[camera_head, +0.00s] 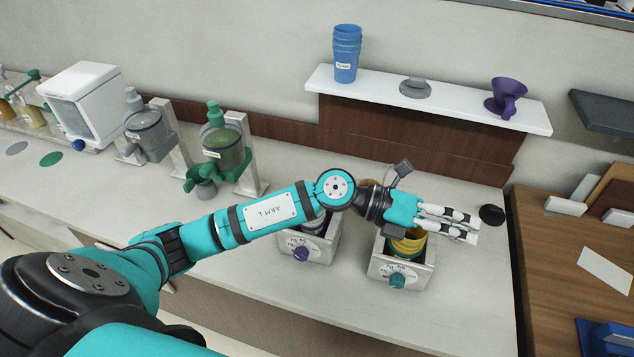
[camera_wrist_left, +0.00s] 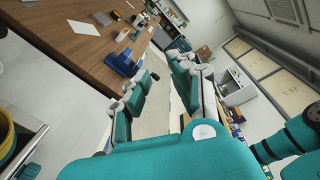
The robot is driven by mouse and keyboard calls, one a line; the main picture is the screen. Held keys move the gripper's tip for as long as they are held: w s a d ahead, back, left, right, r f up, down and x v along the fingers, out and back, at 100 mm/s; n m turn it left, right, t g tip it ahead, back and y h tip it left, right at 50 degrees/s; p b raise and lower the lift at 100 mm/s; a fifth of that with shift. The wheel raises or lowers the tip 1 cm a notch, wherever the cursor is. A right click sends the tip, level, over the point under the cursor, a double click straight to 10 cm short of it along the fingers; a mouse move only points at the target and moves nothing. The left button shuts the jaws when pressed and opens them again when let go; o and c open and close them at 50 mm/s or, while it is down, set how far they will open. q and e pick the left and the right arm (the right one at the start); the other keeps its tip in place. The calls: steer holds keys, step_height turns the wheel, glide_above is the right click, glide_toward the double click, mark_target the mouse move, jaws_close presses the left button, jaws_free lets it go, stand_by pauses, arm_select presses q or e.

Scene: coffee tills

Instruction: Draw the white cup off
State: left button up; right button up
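My left gripper (camera_head: 450,222) is stretched out to the right, above the counter beside the right-hand dispenser box. In the left wrist view its fingers (camera_wrist_left: 162,100) are apart with nothing between them, so it is open and empty. Yellow cups (camera_head: 408,244) stand in the right-hand box (camera_head: 415,273), partly under my gripper. The left-hand box (camera_head: 322,248) holds something pale and dark, mostly hidden by my left arm. I cannot tell whether that is the white cup, and no white cup shows clearly elsewhere. My right gripper is not in view.
A white shelf (camera_head: 440,108) holds a blue cup stack (camera_head: 347,54), a grey item (camera_head: 415,88) and a purple dripper (camera_head: 506,97). Dispensers (camera_head: 222,146) stand at the left. A black round item (camera_head: 491,215) lies by the wooden counter (camera_head: 560,262). The counter's left front is clear.

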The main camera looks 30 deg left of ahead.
arm_select(q)
steer(key=w+a+f+m+g+y, duration=0.1)
steer(key=a+f+m+g+y, duration=0.1)
steer(key=a+f+y, duration=0.45)
steer(key=w+a+f+m+g+y, duration=0.15)
steer(key=a+f+y, duration=0.25)
steer(key=a, duration=0.5)
steer(key=a+y, duration=0.2)
steer(key=a, duration=0.2)
steer(key=w+a+r+y, duration=0.1)
steer(key=a+y, duration=0.1)
steer(key=a, duration=0.3)
steer(key=a+y, duration=0.2)
steer(key=a, duration=0.3)
steer(key=shift+w+a+r+n+g, duration=0.15)
steer(key=shift+a+n+g, duration=0.05)
steer(key=shift+n+g, duration=0.05)
step_height(320, 180, down, 8)
steer(key=b, duration=0.4)
steer(key=shift+r, duration=0.1)
jaws_close()
